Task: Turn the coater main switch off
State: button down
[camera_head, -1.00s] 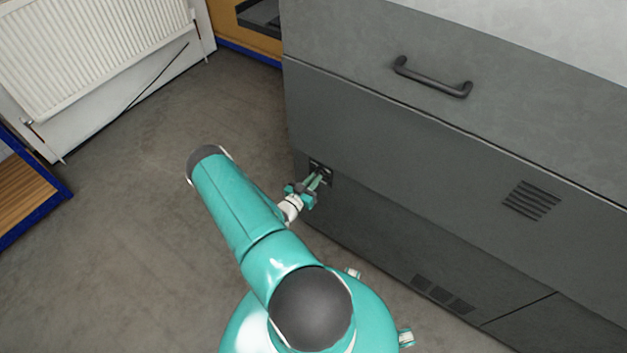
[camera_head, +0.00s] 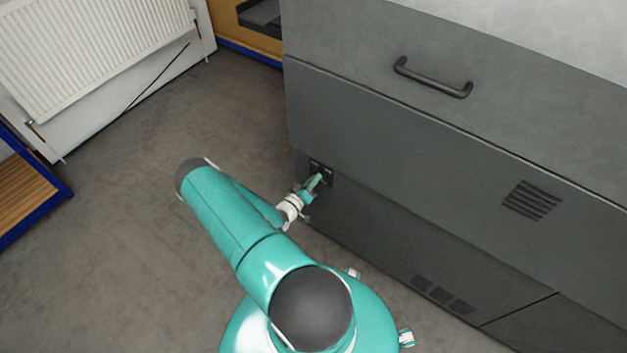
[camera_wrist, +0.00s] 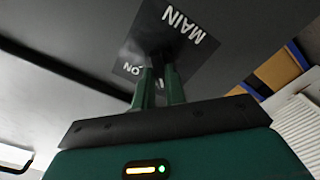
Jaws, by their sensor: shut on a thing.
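The coater (camera_head: 400,130) is the large grey cabinet on the right in the head view. Its main switch sits on a small dark plate (camera_head: 328,168) low near the cabinet's left corner. In the wrist view the plate (camera_wrist: 155,22) bears "MAIN" and "ON", both turned about in the picture. My gripper (camera_head: 321,178) reaches the plate from the lower left. In the wrist view its two green fingers (camera_wrist: 158,72) are shut on the dark switch knob (camera_wrist: 158,52). The fingers partly hide the knob, so its exact setting is unclear. No "OFF" label shows.
A black handle (camera_head: 432,80) and a vent (camera_head: 532,200) are on the coater's front. A white radiator (camera_head: 90,55) is at the upper left, and a blue-edged wooden thing (camera_head: 25,190) at the left edge. The floor between is clear.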

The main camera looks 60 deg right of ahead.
dwell(0.4)
jog(key=c, duration=1.4)
grip_release()
jog(key=shift+c, duration=0.2)
jog(key=w+a, duration=0.2)
jog(key=a, duration=1.1)
jog(key=shift+a, duration=0.35)
jog(key=shift+w, duration=0.15)
